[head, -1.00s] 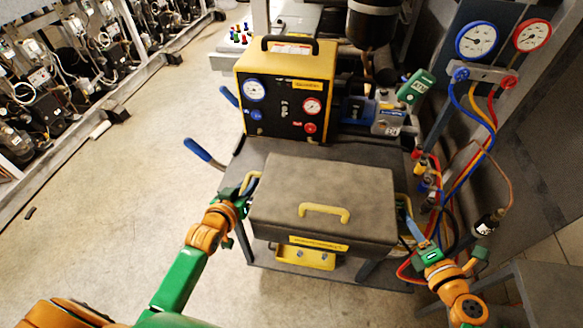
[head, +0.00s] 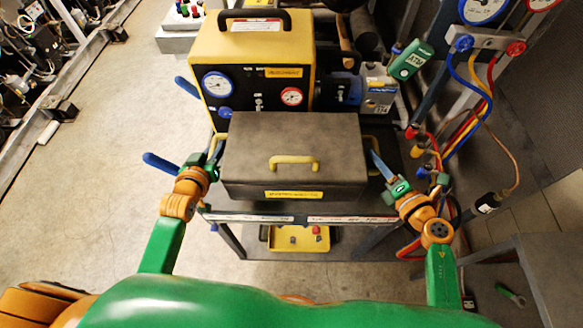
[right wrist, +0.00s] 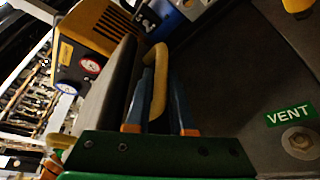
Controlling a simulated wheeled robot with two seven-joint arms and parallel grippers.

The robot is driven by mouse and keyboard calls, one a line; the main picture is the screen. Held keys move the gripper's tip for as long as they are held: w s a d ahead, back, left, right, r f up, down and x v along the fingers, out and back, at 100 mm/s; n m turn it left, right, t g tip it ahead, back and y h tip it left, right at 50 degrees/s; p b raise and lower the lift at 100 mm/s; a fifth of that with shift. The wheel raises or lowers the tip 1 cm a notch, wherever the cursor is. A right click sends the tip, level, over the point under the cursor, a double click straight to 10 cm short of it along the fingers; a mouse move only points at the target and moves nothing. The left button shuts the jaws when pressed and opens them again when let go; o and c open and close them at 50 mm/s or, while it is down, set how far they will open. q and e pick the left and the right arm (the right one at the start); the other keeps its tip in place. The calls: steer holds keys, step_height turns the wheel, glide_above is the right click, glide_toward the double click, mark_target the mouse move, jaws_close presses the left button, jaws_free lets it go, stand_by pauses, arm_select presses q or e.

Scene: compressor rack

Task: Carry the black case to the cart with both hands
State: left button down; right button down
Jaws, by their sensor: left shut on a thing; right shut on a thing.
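The black case (head: 310,140), a dark box with a yellow front handle and yellow side handles, is level over the front part of the cart (head: 385,198). Whether its underside touches the cart top is hidden. My left gripper (head: 214,152) is shut on the case's left side handle. My right gripper (head: 376,160) is shut on the right side handle (head: 367,142). In the right wrist view, the blue fingers of that gripper (right wrist: 160,95) are around the yellow handle (right wrist: 158,85), beside the case wall (right wrist: 112,95).
A yellow gauge unit (head: 252,75) stands on the cart just behind the case. Blue cart handles (head: 161,162) stick out at left. Coloured hoses (head: 470,115) and a grey table (head: 550,255) are at right. A yellow tray (head: 299,239) is below. Floor at left is clear.

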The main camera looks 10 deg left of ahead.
stand_by(0.3)
